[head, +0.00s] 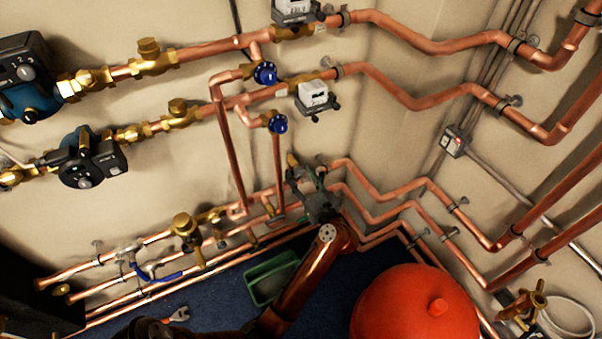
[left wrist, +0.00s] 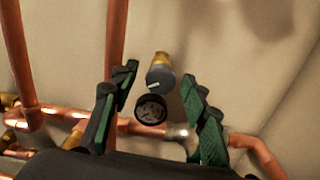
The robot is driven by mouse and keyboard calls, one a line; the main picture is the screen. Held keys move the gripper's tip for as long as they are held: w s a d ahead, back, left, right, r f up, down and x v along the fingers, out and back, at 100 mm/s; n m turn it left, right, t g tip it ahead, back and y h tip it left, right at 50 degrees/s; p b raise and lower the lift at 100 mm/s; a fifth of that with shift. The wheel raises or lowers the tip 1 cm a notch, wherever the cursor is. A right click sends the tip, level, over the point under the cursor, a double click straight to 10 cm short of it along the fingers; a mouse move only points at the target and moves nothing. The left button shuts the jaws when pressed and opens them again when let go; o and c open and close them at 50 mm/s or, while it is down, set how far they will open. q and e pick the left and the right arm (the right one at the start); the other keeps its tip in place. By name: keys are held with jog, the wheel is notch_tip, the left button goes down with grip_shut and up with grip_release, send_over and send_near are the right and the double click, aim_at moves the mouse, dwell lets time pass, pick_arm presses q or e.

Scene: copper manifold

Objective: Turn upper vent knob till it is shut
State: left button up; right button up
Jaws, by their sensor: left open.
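My left gripper (head: 308,172) is open beside the wall, over the lower copper pipes. A brass piece (head: 292,160) shows at its fingertips in the head view. In the left wrist view, a grey knob (left wrist: 160,78) with a white mark sits on a brass fitting (left wrist: 161,59). It lies between the open fingers (left wrist: 160,100) in the picture, with no visible contact. A round gauge (left wrist: 150,109) is just below it. Two blue knobs, an upper one (head: 265,73) and a lower one (head: 278,124), are on the pipes higher up. I cannot tell which knob is the upper vent knob.
Copper pipes (head: 400,190) run along both walls around the gripper. A red tank (head: 415,305) stands at the lower right, and a green bin (head: 262,285) is on the blue floor. Two pumps (head: 85,160) (head: 30,85) are at the left.

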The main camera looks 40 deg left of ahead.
pick_arm(q)
jog(key=shift+w+a, duration=0.2)
jog(key=shift+a, duration=0.15)
jog(key=shift+c, duration=0.3)
grip_shut()
